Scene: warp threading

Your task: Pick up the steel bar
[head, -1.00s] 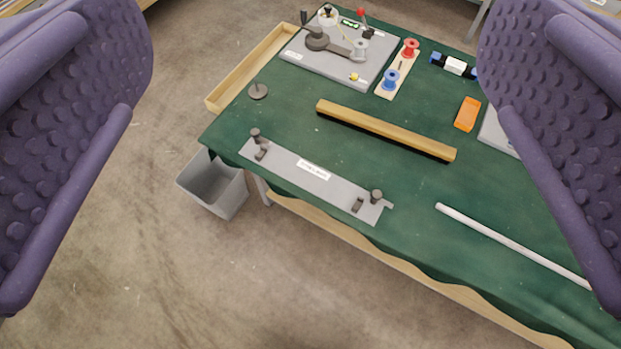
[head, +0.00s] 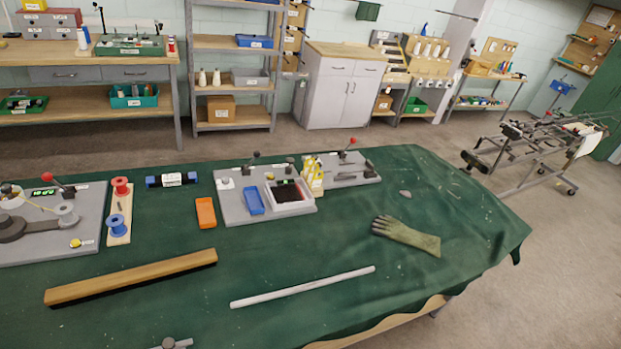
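The steel bar (head: 303,287) is a thin, pale grey rod. It lies flat on the green-covered table (head: 420,290), right of centre and near the front edge, tilted up toward the right. Nothing touches it.
A wooden bar (head: 130,277) lies left of the steel bar. Behind are an orange block (head: 206,212), a grey board with a blue tray (head: 254,201), and a work glove (head: 408,235). A small grey part (head: 170,343) shows at the bottom edge. Cloth around the steel bar is clear.

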